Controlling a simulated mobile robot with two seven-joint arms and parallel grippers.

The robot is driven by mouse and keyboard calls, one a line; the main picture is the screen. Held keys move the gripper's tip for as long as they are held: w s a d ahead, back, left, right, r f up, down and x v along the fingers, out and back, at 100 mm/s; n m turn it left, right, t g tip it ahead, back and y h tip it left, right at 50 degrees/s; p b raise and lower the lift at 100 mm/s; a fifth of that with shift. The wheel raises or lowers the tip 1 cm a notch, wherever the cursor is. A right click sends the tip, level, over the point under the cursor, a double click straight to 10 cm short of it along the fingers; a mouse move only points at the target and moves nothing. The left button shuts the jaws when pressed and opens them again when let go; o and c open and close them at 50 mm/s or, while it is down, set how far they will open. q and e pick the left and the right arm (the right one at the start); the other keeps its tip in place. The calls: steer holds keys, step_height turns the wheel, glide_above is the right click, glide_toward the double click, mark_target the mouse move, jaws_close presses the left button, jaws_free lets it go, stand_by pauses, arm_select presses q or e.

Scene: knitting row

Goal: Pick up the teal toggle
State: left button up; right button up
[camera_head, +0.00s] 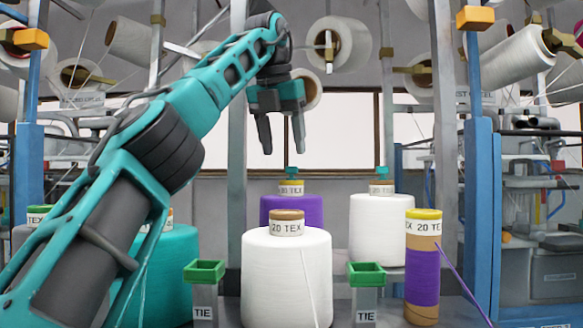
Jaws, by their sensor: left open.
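Two small teal pieces that look like toggles show at the back. One teal toggle (292,173) is just above the purple cone's top, and the other teal toggle (381,172) is above the rear white cone's top. I cannot tell which is the task's, or what they are fixed to. My left gripper (282,148) hangs from its teal arm with its fingers pointing down. It is open and empty, and in the picture it is just above the left of the two toggles. Its distance in depth is unclear. My right gripper is not in view.
A front white cone (287,275), a purple cone (306,211), a rear white cone (377,232) and a teal cone (172,275) stand below. Green-topped TIE posts (204,285) (366,285) flank the front cone. A purple-wound tube (422,275) is right. Blue uprights (479,200) stand beyond.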

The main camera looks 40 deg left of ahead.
mark_target(290, 178)
arm_select(q)
steer(key=w+f, duration=0.1)
steer(key=f, duration=0.1)
steer(key=w+a+f+b, duration=0.1)
steer(key=w+f, duration=0.1)
steer(key=shift+w+a, duration=0.1)
steer(key=shift+w+a+f, duration=0.15)
steer(key=shift+w+f, duration=0.1)
steer(key=shift+f, duration=0.1)
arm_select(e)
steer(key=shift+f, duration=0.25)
arm_select(q)
steer(key=shift+r, duration=0.1)
steer(key=c, duration=0.9)
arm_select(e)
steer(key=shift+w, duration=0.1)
